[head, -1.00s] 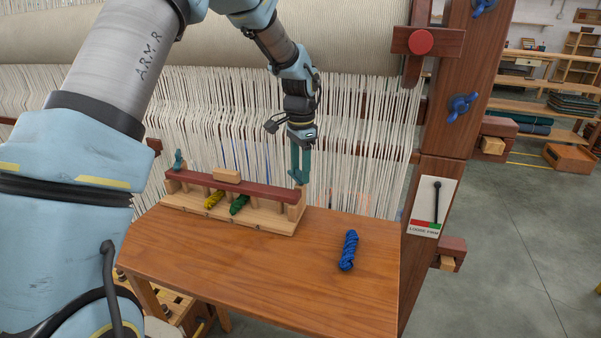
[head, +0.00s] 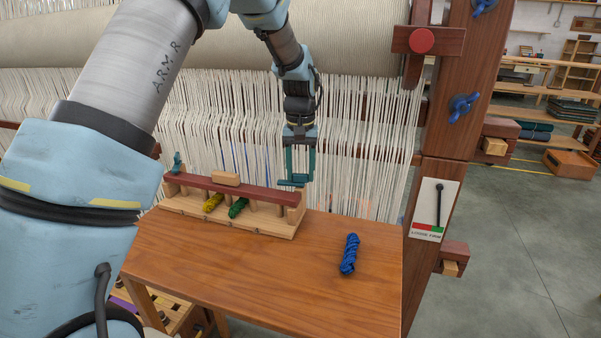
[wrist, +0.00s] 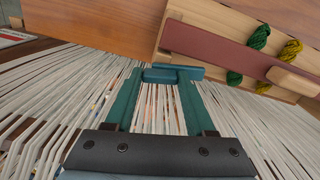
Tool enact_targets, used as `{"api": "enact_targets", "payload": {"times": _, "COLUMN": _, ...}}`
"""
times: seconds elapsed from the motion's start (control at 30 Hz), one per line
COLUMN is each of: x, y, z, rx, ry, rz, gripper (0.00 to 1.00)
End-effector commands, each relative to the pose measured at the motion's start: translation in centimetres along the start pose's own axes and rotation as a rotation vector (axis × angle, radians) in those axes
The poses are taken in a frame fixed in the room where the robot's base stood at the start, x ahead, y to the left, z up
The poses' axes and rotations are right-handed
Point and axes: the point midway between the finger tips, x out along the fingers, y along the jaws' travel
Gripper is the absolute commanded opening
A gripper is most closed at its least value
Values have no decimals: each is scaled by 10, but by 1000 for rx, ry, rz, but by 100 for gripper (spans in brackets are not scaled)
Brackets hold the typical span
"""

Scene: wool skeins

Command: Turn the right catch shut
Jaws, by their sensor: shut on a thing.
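The right catch (head: 292,184) is a teal bar at the right end of the maroon bar (head: 252,189) of a wooden rack (head: 270,226). My gripper (head: 300,180) points down from above and is shut on this catch. In the wrist view the catch (wrist: 172,74) lies crosswise between the two teal fingertips, near the maroon bar's end (wrist: 180,38). The pivot under the catch is hidden. The left catch (head: 177,162), also teal, stands upright at the rack's far left end.
A yellow skein (head: 213,202) and a green skein (head: 237,207) lie in the rack under the maroon bar. A blue skein (head: 349,254) lies on the wooden table (head: 270,275), otherwise clear in front. White warp threads (head: 365,150) hang close behind the rack.

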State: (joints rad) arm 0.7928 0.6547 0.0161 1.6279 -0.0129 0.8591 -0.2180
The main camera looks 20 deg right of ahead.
Motion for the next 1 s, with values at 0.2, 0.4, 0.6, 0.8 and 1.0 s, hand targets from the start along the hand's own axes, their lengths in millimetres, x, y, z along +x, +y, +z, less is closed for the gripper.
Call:
{"api": "enact_targets", "payload": {"times": 0.2, "x": 0, "y": 0, "z": 0, "rx": -203, "ry": 0, "rz": -1, "gripper": 0}}
{"api": "enact_targets", "payload": {"times": 0.4, "x": -1, "y": 1, "z": 0, "rx": -392, "ry": 0, "rz": -1, "gripper": 0}}
{"api": "enact_targets", "payload": {"times": 0.6, "x": -1, "y": 0, "z": 0, "rx": -568, "ry": 0, "rz": -1, "gripper": 0}}
{"api": "enact_targets", "payload": {"times": 0.8, "x": -1, "y": 0, "z": 0, "rx": -710, "ry": 1, "rz": 0, "gripper": 0}}
{"api": "enact_targets", "payload": {"times": 1.0, "x": -1, "y": 0, "z": 0, "rx": -805, "ry": 1, "rz": 0, "gripper": 0}}
